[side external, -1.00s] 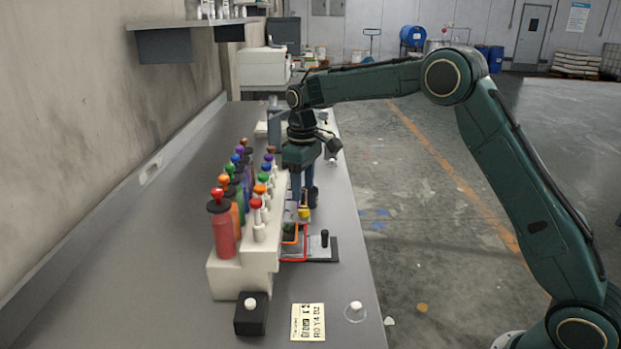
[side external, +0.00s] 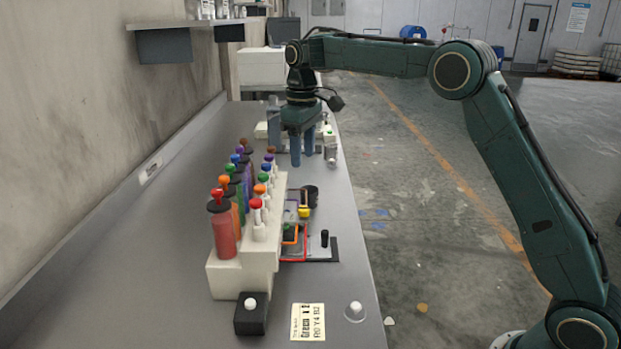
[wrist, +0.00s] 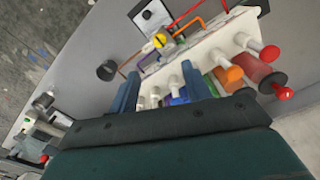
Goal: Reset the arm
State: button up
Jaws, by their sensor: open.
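My gripper (side external: 306,150) hangs open and empty above the bench, pointing down, behind the far end of the rack in the side view. In the wrist view its two blue fingers (wrist: 162,92) stand apart with nothing held between them. The white rack (side external: 245,270) holds a row of coloured bottles with ball-shaped tops. The red bottle (side external: 222,230) is nearest the side camera. In the wrist view the rack (wrist: 215,45) and the red bottle (wrist: 252,68) lie beyond the fingers.
Right of the rack are an orange-and-red frame (side external: 291,237), a small yellow piece (side external: 304,212) and a dark cup (side external: 311,196). A black box with a white button (side external: 251,315) and a note card (side external: 308,322) lie in front. The bench's left side is clear.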

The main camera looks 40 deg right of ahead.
jog(key=s+r+m+t, duration=0.1)
jog(key=s+r, duration=0.3)
jog(key=s, duration=0.5)
jog(key=s+r+m+t, duration=0.1)
jog(key=s+r+t, duration=0.1)
jog(key=s+r, duration=0.5)
jog(key=s+f+t, duration=0.1)
jog(key=s+f, duration=0.2)
jog(key=s, duration=0.4)
jog(key=s+f+m, duration=0.1)
jog(key=s+f, duration=0.2)
jog(key=s, duration=0.4)
jog(key=s+a+f+m+t, duration=0.1)
jog(key=s+f, duration=0.2)
jog(key=s, duration=0.4)
jog(key=shift+s+f+t, duration=0.3)
jog(key=shift+f, duration=0.1)
jog(key=shift+a, duration=0.1)
